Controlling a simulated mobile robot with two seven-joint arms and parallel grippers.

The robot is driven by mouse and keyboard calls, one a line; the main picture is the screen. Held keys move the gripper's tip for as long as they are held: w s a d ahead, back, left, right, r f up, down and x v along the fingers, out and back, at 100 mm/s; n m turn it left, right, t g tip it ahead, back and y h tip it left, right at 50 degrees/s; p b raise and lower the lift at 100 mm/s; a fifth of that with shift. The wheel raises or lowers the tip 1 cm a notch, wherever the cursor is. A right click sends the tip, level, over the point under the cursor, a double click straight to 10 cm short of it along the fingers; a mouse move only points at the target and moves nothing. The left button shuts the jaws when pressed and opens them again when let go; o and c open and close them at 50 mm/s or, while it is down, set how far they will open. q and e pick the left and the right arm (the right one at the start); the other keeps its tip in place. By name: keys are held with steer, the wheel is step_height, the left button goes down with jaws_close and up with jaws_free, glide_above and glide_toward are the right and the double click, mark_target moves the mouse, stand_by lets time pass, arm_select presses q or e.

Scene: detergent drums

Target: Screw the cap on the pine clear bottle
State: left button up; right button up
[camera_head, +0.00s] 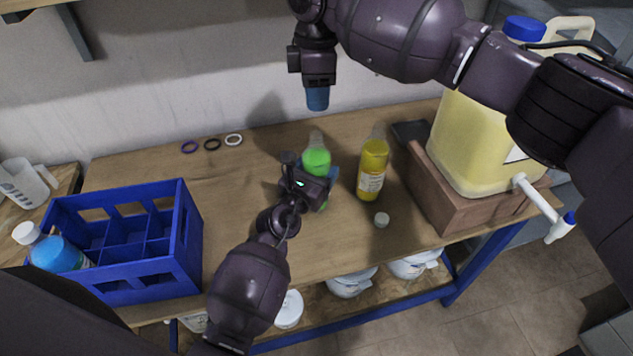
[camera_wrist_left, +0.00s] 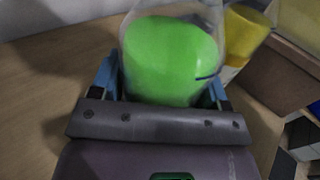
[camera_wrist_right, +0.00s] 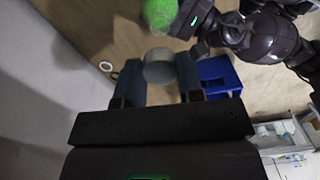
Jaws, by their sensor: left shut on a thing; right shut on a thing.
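The green bottle (camera_head: 316,159), which I take for the pine clear one, stands on the bench with a clear, uncapped neck. My left gripper (camera_head: 319,182) is shut on its body. In the left wrist view the green bottle (camera_wrist_left: 172,55) sits between the fingers. My right gripper (camera_head: 317,98) hangs well above and apart from the bottle, fingers down. It is shut on a pale round cap, seen in the right wrist view (camera_wrist_right: 158,65); the fingers hide the cap in the head view. A second white cap (camera_head: 381,220) lies on the bench.
A yellow bottle (camera_head: 373,170) with an open clear neck stands just right of the green one. A blue crate (camera_head: 187,240) at left holds a blue bottle (camera_head: 58,252). Several rings (camera_head: 212,144) lie at the back. A large yellow jug (camera_head: 475,145) stands on a wooden box at right.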

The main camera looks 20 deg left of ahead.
steer(key=shift+f, duration=2.5)
steer(key=shift+f, duration=0.1)
steer(key=shift+f, duration=0.8)
steer(key=shift+f, duration=0.55)
arm_select(q)
steer(key=c, duration=0.4)
steer(key=shift+c, duration=0.3)
arm_select(e)
steer(key=m, duration=1.1)
steer(key=shift+m, duration=0.4)
steer(key=m, duration=0.6)
steer(key=shift+s, duration=0.1)
steer(key=m, duration=0.5)
